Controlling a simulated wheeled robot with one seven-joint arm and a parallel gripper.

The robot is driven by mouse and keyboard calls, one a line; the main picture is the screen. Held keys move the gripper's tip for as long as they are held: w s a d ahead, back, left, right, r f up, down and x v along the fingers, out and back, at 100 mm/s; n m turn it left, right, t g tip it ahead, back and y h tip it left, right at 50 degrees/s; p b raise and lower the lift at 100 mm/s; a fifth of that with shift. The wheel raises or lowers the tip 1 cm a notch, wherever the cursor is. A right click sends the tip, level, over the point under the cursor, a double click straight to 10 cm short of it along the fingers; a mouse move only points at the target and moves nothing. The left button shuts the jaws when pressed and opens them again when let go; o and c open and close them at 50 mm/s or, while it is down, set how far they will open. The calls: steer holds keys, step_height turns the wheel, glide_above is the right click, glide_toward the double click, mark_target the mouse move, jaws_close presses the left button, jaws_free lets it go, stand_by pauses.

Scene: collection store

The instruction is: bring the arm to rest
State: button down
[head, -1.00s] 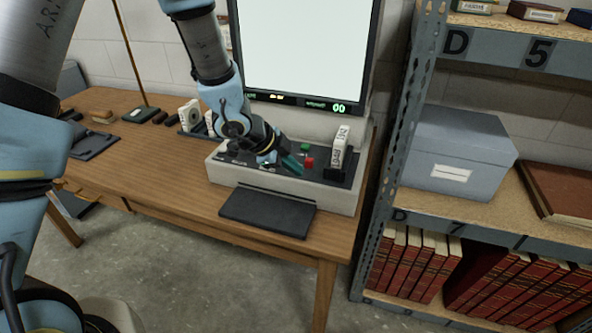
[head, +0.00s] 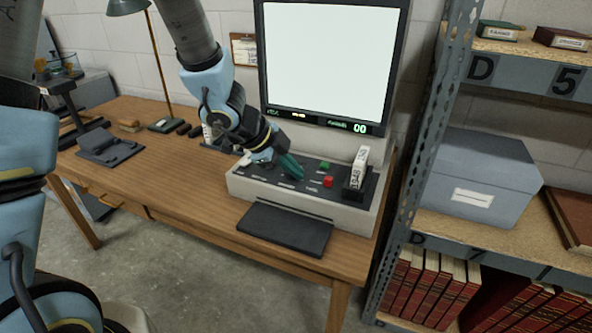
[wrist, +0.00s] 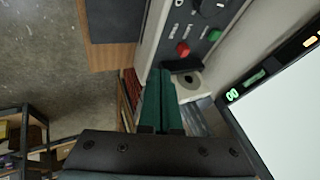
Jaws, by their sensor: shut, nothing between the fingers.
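My gripper (head: 291,167) is shut and empty, its green fingers together just above the control panel (head: 262,177) of the microfilm reader, left of the red button (head: 328,182) and green button (head: 325,165). In the wrist view my gripper (wrist: 159,100) points toward the panel, with the red button (wrist: 183,48) and green button (wrist: 214,35) beyond the fingertips. I cannot tell whether the fingertips touch the panel. My arm reaches down to it from the upper left. The reader's screen (head: 327,60) is lit and blank, with a green 00 below it.
A labelled white box (head: 358,170) stands upright at the panel's right end. A black plate (head: 285,229) lies in front of the reader on the wooden desk (head: 180,190). A metal shelf (head: 428,150) with a grey box (head: 480,178) and red books stands close on the right.

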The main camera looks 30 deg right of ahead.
steer(key=w+a+r+n+t+y, duration=0.2)
steer(key=w+a+n+t, duration=0.1)
steer(key=w+a+n, duration=0.55)
steer(key=w+a+r+n+t+y, duration=0.2)
steer(key=w+a+n, duration=0.35)
steer(key=a, duration=0.65)
steer(key=s+a+n+g+y, duration=0.1)
steer(key=s+a+n, duration=0.1)
steer(key=a+n, duration=0.2)
steer(key=s+a+r+n+y, duration=0.1)
steer(key=s+a+n, duration=0.2)
steer(key=a, duration=0.5)
steer(key=s+a+n+g+y, duration=0.1)
steer(key=s+a+n, duration=0.1)
steer(key=a+n, duration=0.4)
steer(key=shift+s+r+g, duration=0.2)
steer(key=shift+s+g, duration=0.1)
steer(key=shift+s, duration=0.1)
